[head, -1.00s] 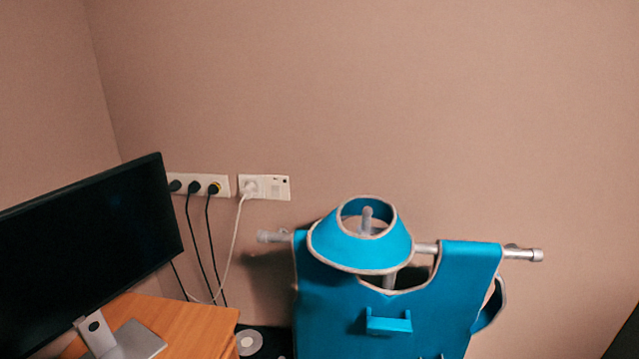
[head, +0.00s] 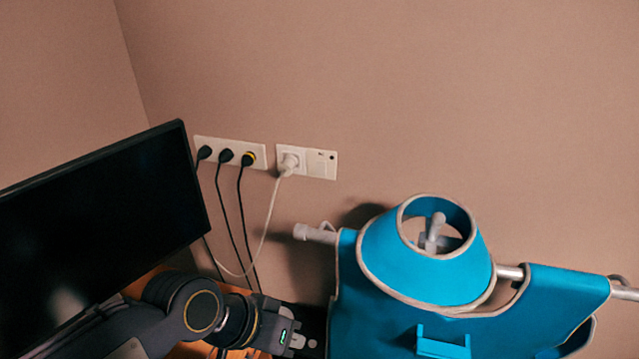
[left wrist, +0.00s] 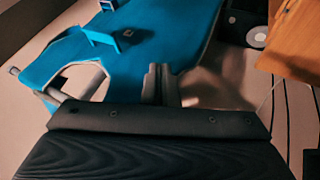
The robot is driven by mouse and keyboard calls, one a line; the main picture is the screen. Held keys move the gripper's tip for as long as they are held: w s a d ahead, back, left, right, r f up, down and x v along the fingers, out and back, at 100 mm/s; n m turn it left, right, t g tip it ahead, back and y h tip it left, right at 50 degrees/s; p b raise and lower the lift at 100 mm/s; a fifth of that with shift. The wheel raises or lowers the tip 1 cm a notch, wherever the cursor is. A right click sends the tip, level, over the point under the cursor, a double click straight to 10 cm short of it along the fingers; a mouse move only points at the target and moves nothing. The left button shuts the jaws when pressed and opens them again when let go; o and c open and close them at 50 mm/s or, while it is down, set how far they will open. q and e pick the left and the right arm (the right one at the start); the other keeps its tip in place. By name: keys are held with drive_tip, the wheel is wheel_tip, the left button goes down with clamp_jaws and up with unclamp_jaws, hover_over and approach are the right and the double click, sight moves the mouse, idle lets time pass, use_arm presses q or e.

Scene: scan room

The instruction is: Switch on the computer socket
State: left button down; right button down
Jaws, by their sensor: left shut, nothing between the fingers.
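The computer socket (head: 306,161) is a white wall plate with a white plug in its left half and a small switch area on its right. A second white socket strip (head: 230,152) to its left holds three black plugs. My left gripper (head: 304,342) is low in the head view, below the sockets and between the desk and the blue apron. It also shows in the left wrist view (left wrist: 161,72), shut and empty. It is apart from the socket. The socket is not seen in the left wrist view. My right gripper is not in view.
A black monitor (head: 100,225) stands on a wooden desk (head: 140,284) at the left. A blue apron with a collar (head: 420,260) hangs on a rail at the right, close to my left gripper. Cables hang below the sockets. The wall above is clear.

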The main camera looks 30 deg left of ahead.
use_arm(q)
drive_tip(key=w+a+f+t+y+b, duration=0.2)
drive_tip(key=w+a+f+t+b, duration=0.15)
drive_tip(key=w+b, duration=0.35)
drive_tip(key=w+a+f+t+y+b, duration=0.15)
drive_tip(key=w+f+b, duration=0.3)
drive_tip(key=w, duration=0.45)
drive_tip(key=w+a+r+n+t+y+b, duration=0.1)
drive_tip(key=w+a+t+y+b, duration=0.5)
drive_tip(key=t, duration=0.8)
drive_tip(key=w+a+r+b, duration=0.1)
drive_tip(key=w+a, duration=0.2)
drive_tip(key=shift+w, duration=0.4)
drive_tip(key=shift+y, duration=0.25)
drive_tip(key=p, duration=0.3)
approach(321, 169)
wheel_tip(321, 169, up, 4)
drive_tip(key=w, duration=0.1)
drive_tip(key=w+a, duration=0.1)
drive_tip(key=w, duration=0.1)
drive_tip(key=shift+w+f, duration=0.25)
drive_tip(key=shift+w+a, duration=0.1)
drive_tip(key=shift+w, duration=0.35)
